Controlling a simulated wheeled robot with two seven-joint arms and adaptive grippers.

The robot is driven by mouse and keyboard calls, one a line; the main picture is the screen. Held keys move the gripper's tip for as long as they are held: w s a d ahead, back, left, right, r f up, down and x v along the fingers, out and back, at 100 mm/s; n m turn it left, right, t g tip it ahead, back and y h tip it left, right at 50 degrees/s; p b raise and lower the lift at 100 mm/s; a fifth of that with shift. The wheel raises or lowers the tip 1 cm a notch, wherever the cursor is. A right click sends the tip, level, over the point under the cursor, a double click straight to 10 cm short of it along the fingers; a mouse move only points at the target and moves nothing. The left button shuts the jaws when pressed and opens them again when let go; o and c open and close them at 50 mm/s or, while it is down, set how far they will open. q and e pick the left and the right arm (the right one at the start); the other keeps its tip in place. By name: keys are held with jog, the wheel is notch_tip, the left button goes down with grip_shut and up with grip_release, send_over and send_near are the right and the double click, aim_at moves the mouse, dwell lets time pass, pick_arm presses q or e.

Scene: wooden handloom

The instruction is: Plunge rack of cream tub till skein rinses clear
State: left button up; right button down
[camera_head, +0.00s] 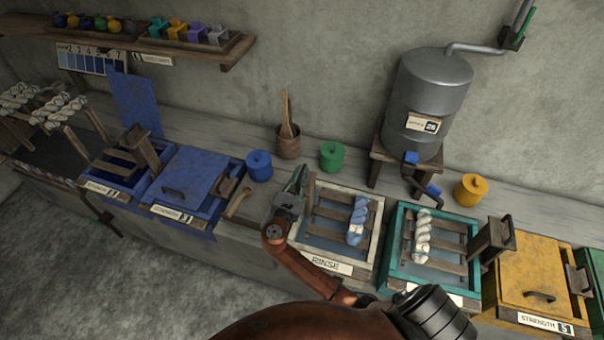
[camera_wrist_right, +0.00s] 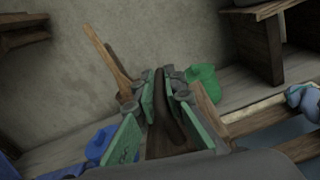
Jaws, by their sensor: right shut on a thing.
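The cream tub (camera_head: 375,245) with a RINSE label stands at the middle front of the bench, with bluish water inside. Its wooden slatted rack (camera_head: 328,214) lies in the tub and carries a pale blue twisted skein (camera_head: 357,220) on its right part. My right gripper (camera_head: 299,177) is at the tub's left back corner, shut on the rack's upright wooden handle (camera_head: 310,188). In the right wrist view, the green-padded fingers (camera_wrist_right: 157,100) close around a dark wooden piece (camera_wrist_right: 164,122). A bit of skein shows at the right edge there. My left gripper is not in view.
A teal tub (camera_head: 392,232) with a white skein on its rack stands close on the right, then a yellow lidded vat (camera_head: 533,272). Blue vats (camera_head: 185,180) are on the left. A stick pot (camera_head: 287,143) and green jar (camera_head: 332,155) stand behind my gripper.

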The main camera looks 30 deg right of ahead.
jog(key=shift+r, duration=0.4)
jog(key=c, duration=2.2)
grip_release()
jog(key=shift+o, duration=0.9)
jog(key=shift+f, duration=0.15)
jog(key=shift+a, duration=0.1)
jog(key=v, duration=1.1)
jog(key=shift+s+a, duration=0.3)
